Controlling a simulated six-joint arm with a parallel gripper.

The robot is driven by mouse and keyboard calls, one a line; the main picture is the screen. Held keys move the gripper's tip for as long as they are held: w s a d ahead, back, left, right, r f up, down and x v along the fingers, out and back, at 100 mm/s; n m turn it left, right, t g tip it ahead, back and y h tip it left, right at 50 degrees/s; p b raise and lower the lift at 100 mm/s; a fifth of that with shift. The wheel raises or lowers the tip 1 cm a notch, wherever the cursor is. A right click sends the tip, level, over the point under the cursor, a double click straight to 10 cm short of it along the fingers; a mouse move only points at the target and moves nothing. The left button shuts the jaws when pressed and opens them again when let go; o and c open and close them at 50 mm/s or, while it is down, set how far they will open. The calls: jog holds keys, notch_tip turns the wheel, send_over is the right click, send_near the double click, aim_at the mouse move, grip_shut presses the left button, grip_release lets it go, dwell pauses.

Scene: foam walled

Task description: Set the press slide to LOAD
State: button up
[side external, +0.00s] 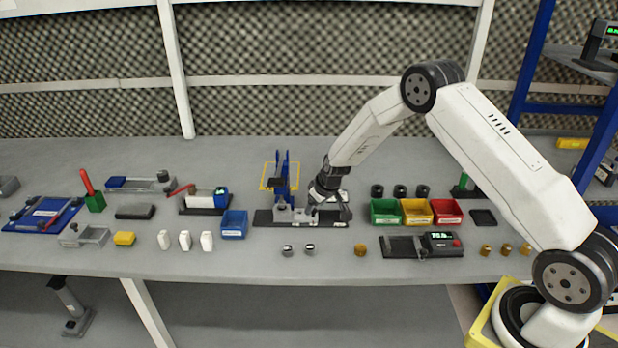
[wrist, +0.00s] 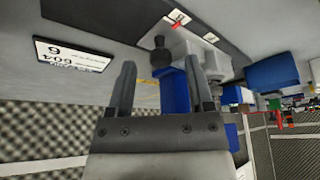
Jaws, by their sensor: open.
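The press (side external: 283,182) has blue uprights behind a dark base rail (side external: 268,223). A light grey slide block (side external: 301,215) sits on the rail. My gripper (side external: 329,212) is low over the right part of the rail, beside the block. In the wrist view, my gripper (wrist: 160,75) is open, its two fingers apart with nothing held between them. A black knob (wrist: 160,52) on the slide block (wrist: 197,52) shows beyond the fingertips, in line with the gap. A red pointer and a small white label (wrist: 180,18) show by the block; the label's word is unreadable.
Green, yellow and red bins (side external: 417,212) stand right of my gripper, with black cylinders behind them. A blue bin (side external: 234,225) stands left of the rail. Two small metal parts (side external: 298,249) lie in front. A white plate (wrist: 67,60) with print shows in the wrist view.

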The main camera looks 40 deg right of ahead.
jog(key=shift+w+f, duration=0.2)
jog(key=shift+f, duration=0.25)
jog(key=shift+c, duration=0.2)
grip_shut()
dwell(1.1)
